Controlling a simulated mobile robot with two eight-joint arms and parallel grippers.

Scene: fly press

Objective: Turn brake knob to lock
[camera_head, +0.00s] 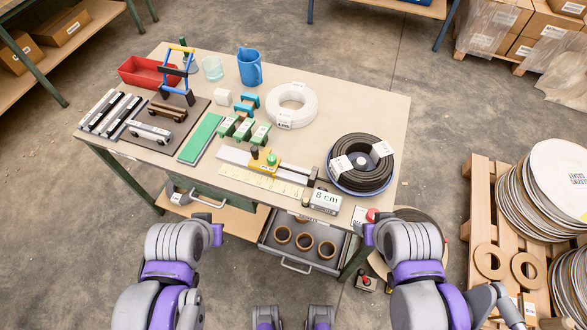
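A yellow carriage (262,160) sits on a pale metal rail with a ruler scale (262,181), near the front middle of the table. It bears a green round knob (271,158) and a dark upright knob (254,152). A sign reading "8 cm" (325,201) stands at the rail's right end. A red knob (372,215) shows at the table's front right corner, close to my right gripper (368,234). I cannot tell which knob is the brake knob. My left gripper (217,235) is in front of the table edge, apart from the rail. Neither gripper's finger opening is clear.
A black coil (361,175) in a blue dish and a white ring (291,105) lie on the right of the table (385,112). Green blocks (245,128) stand behind the rail. An open drawer (300,268) with brown rings juts out below. A pallet (478,215) is at right.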

